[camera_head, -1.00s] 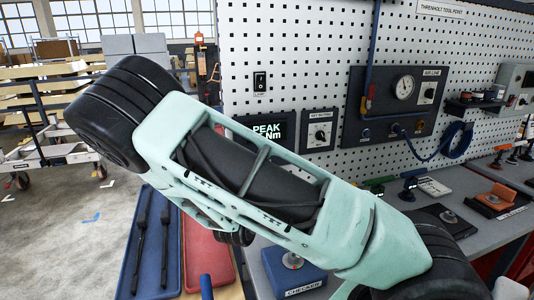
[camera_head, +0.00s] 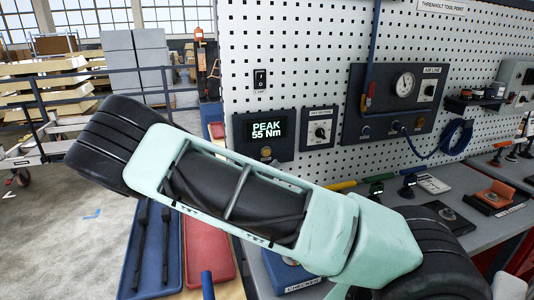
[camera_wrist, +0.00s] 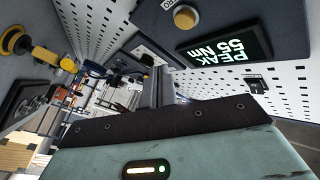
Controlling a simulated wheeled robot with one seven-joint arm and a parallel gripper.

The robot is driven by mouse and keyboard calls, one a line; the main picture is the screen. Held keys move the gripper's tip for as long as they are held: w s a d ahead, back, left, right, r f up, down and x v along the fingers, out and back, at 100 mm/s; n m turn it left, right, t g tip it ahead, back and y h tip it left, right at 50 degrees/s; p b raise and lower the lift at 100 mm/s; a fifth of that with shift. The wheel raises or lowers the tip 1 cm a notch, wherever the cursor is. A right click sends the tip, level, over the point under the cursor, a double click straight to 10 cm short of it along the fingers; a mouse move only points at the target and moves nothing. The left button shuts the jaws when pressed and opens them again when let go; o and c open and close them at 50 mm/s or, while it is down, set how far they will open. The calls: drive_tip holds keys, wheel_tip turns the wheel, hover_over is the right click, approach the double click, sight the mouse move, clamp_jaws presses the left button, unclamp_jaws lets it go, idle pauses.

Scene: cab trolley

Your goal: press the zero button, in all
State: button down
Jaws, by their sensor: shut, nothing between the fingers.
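In the wrist view the button (camera_wrist: 186,18) is at the top, beside the tilted readout (camera_wrist: 222,48). My gripper (camera_wrist: 162,80) shows in the wrist view with its grey fingers together and empty. The fingers are below and left of the button in that picture, apart from it. In the head view my arm crosses in front of the bench and the gripper cannot be made out.
A key switch box (camera_head: 319,128) is right of the display, and a rocker switch (camera_head: 260,79) is above. The air line panel (camera_head: 393,103) with gauge and blue hose is further right. A blue checker (camera_head: 290,272), a blue tray (camera_head: 153,250) and a red tray (camera_head: 207,245) lie below my arm.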

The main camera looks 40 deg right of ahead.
drive_tip(key=shift+w+d+b, duration=0.15)
drive_tip(key=shift+w+d, duration=0.2)
drive_tip(key=shift+w, duration=0.4)
drive_tip(key=shift+w+d+b, duration=0.2)
drive_tip(key=shift+w+d, duration=0.15)
drive_tip(key=shift+w, duration=0.4)
drive_tip(key=shift+w+d+b, duration=0.15)
drive_tip(key=shift+w+d, duration=0.2)
drive_tip(key=shift+w, duration=0.4)
idle(0.3)
drive_tip(key=shift+w+d+b, duration=0.2)
drive_tip(key=shift+w+b, duration=0.15)
drive_tip(key=shift+w+d+b, duration=0.2)
drive_tip(key=shift+w+b, duration=0.1)
drive_tip(key=shift+w, duration=0.15)
idle(0.7)
drive_tip(key=shift+s, duration=0.15)
drive_tip(key=shift+s+a, duration=0.4)
drive_tip(key=shift+s, duration=0.3)
drive_tip(key=shift+s+a, duration=0.35)
drive_tip(key=shift+s, duration=0.4)
drive_tip(key=shift+s+a, duration=0.4)
drive_tip(key=shift+s, duration=0.35)
drive_tip(key=shift+s+a, duration=0.35)
drive_tip(key=shift+s, duration=0.4)
